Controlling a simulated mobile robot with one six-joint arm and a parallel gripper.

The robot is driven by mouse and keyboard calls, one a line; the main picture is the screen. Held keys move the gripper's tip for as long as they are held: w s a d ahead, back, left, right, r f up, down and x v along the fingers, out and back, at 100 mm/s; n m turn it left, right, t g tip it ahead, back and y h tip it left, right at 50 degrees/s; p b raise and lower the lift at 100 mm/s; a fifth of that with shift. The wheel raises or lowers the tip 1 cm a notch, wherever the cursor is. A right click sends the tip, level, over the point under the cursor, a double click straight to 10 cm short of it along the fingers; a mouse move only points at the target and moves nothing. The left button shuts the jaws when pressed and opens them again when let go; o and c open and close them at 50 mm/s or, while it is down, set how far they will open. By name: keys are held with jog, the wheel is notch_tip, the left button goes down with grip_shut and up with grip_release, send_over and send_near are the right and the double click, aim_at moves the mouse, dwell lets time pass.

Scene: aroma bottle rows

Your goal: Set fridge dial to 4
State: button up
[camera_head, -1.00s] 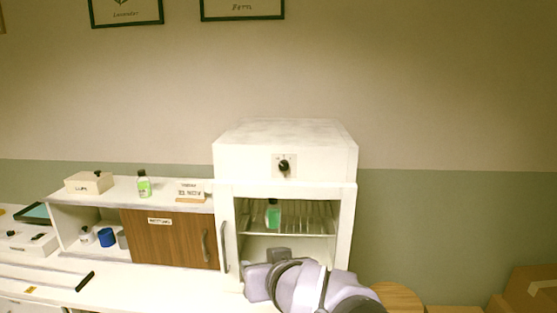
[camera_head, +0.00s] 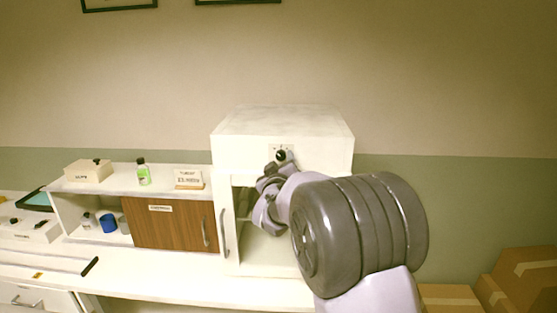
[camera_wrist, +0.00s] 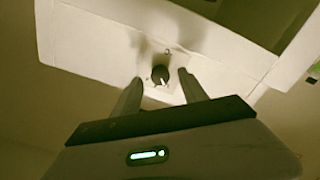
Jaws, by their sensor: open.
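The fridge (camera_head: 240,135) is a white box at the counter's right end, with its dial (camera_head: 281,155) on the upper front panel. In the wrist view the dial (camera_wrist: 160,75) is a dark round knob with a light pointer mark, on a pale plate. My gripper (camera_wrist: 157,88) is open, its two fingers on either side of the dial in that view. Whether they touch it cannot be told. In the head view my gripper (camera_head: 277,168) is just below the dial. The dial's numbers are too blurred to read. My arm hides much of the fridge's open compartment.
Left of the fridge is a shelf unit with a brown sliding door (camera_head: 170,222). A green bottle (camera_head: 143,173), a small sign (camera_head: 188,179) and a beige box (camera_head: 88,171) stand on it. Cardboard boxes (camera_head: 525,275) are at the lower right.

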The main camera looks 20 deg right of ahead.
aim_at(281, 156)
jog(key=shift+x, duration=1.1)
grip_shut()
